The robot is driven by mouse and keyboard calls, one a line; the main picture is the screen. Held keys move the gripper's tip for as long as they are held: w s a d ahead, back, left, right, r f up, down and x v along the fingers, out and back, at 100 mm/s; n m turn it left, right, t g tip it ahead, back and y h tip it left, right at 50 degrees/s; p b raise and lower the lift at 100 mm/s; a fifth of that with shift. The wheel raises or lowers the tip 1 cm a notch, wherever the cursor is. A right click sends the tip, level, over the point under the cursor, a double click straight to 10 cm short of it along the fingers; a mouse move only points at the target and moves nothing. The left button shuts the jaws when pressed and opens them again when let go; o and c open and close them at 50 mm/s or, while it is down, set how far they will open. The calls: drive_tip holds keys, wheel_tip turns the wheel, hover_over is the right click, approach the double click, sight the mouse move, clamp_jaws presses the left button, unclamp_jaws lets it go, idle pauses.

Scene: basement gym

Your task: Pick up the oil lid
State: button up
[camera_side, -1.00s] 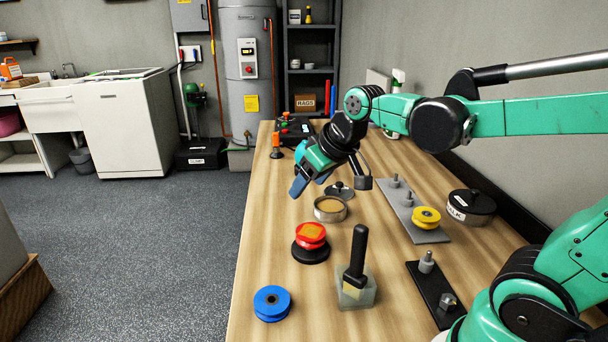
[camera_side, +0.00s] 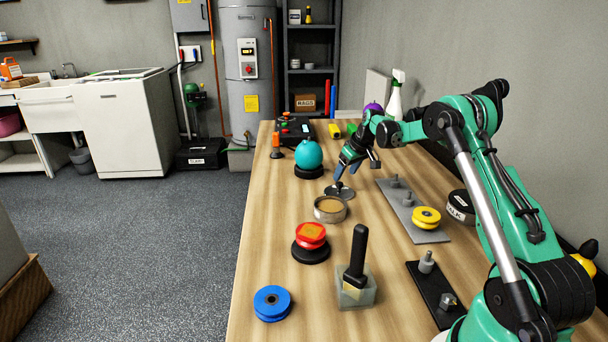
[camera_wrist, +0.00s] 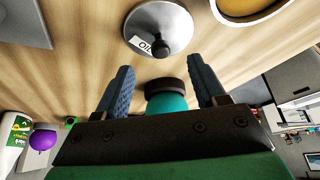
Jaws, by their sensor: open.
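The oil lid (camera_side: 333,191) is a flat grey disc with a black knob, lying on the wooden table just behind the open round tin (camera_side: 330,209). In the wrist view the lid (camera_wrist: 172,16) shows its white "OIL" label, with the knob (camera_wrist: 160,48) standing up just past the fingertips. My gripper (camera_side: 342,179) is low over the lid, close to the knob. In the wrist view my gripper (camera_wrist: 160,64) has its two blue fingers spread apart with nothing held between them. Whether a finger touches the knob, I cannot tell.
A teal ball (camera_side: 308,152) on a black base stands behind the lid to the left. A grey peg board (camera_side: 432,237) with a yellow spool is to the right. A red spool (camera_side: 311,232) and a brush in a holder (camera_side: 356,289) stand nearer the front.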

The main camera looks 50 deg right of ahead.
sight(340, 183)
drive_tip(key=shift+x, duration=2.15)
drive_tip(key=shift+a, duration=0.1)
clamp_jaws()
